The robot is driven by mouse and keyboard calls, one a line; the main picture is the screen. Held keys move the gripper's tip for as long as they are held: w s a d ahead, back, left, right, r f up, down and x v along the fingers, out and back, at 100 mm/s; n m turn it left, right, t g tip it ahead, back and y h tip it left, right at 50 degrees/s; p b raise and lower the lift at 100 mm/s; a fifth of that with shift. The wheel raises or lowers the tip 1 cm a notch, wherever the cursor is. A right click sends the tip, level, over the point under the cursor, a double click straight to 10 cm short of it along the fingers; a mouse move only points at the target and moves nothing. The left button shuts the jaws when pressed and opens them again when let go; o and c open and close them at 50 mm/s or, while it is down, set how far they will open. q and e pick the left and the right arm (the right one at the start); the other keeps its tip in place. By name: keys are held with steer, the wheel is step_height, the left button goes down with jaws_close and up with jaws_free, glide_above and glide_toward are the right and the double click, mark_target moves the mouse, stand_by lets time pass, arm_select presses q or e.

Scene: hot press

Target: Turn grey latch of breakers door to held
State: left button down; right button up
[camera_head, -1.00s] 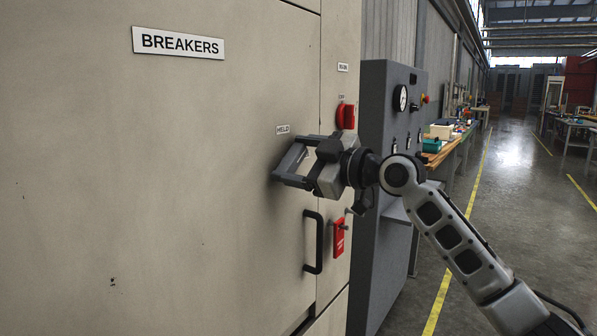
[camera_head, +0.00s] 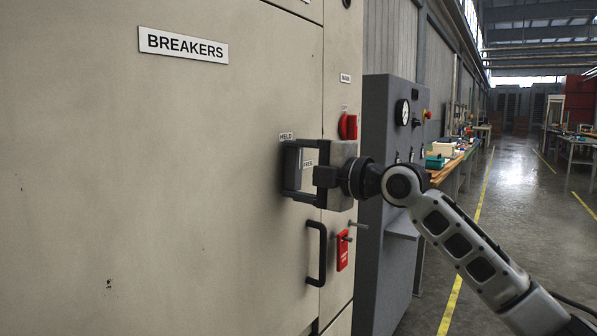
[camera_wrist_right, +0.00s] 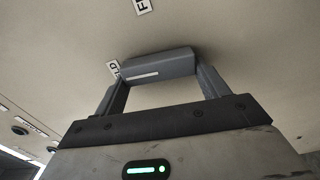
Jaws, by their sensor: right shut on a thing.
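The grey latch (camera_wrist_right: 150,67) is on the beige breakers door (camera_head: 150,190). In the right wrist view it is a grey bar with a white line along it, between my two fingers. Its left end lies close to the partly covered HELD label (camera_wrist_right: 114,69). My right gripper (camera_head: 291,169) is shut on the latch, fingers against the door just below the HELD label (camera_head: 286,136). My left gripper is not in view.
A black door handle (camera_head: 317,255) is just below the gripper. A red rotary switch (camera_head: 348,127) and a red tag (camera_head: 342,252) are on the right panel. A grey control cabinet (camera_head: 385,250) stands behind my right arm. Open floor lies to the right.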

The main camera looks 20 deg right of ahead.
steer(key=shift+n, duration=0.6)
steer(key=o, duration=1)
steer(key=shift+c, duration=0.2)
arm_select(q)
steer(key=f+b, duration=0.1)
steer(key=b, duration=0.3)
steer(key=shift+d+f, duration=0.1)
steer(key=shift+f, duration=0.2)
arm_select(e)
steer(key=v, duration=1.6)
steer(key=shift+f, duration=0.1)
